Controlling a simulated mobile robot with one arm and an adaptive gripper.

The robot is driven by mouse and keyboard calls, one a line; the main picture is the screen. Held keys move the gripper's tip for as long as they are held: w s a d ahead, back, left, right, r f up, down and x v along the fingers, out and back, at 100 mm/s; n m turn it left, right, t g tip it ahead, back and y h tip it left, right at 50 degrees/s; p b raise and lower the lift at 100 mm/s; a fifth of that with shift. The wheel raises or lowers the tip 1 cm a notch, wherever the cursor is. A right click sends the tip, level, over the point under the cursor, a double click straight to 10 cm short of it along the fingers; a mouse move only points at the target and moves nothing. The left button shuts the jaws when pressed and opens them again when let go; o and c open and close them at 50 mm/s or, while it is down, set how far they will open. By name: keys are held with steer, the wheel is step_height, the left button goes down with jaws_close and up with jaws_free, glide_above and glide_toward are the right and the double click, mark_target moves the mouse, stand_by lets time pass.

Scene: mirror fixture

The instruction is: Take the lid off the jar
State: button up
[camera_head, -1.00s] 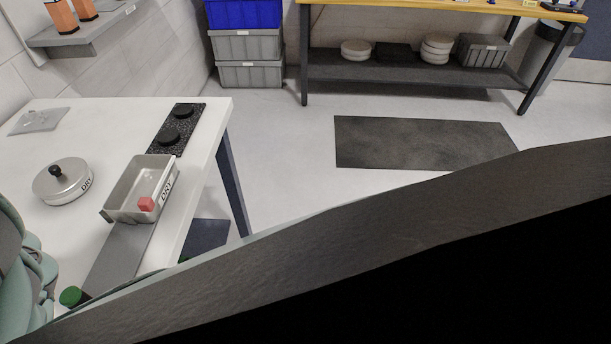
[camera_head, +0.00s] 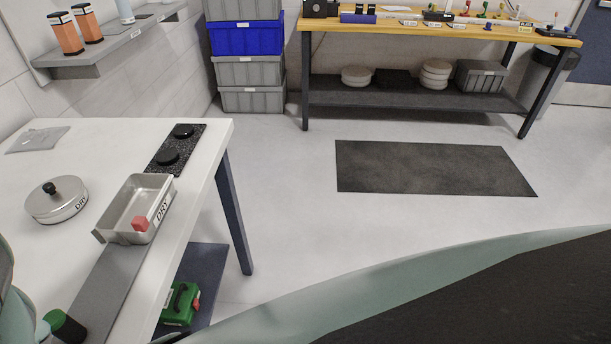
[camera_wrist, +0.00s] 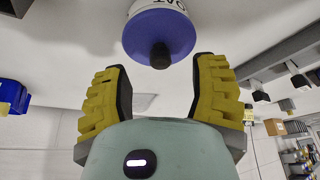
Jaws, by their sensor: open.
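In the wrist view a white jar with dark lettering (camera_wrist: 153,6), partly cut off, shows at the top edge. Its blue lid (camera_wrist: 143,38) has a black knob (camera_wrist: 160,56) that points toward my gripper. My gripper (camera_wrist: 160,68) has yellow padded fingers, spread apart and empty. The knob appears in line with the gap between the fingertips; I cannot tell how far away it is, and no contact shows. I do not see this jar or my fingers in the head view.
A green case (camera_head: 180,304) sits below. Open floor lies right.

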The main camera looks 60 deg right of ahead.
steer(key=shift+x, duration=1.7)
steer(key=shift+a, duration=0.1)
jaws_close()
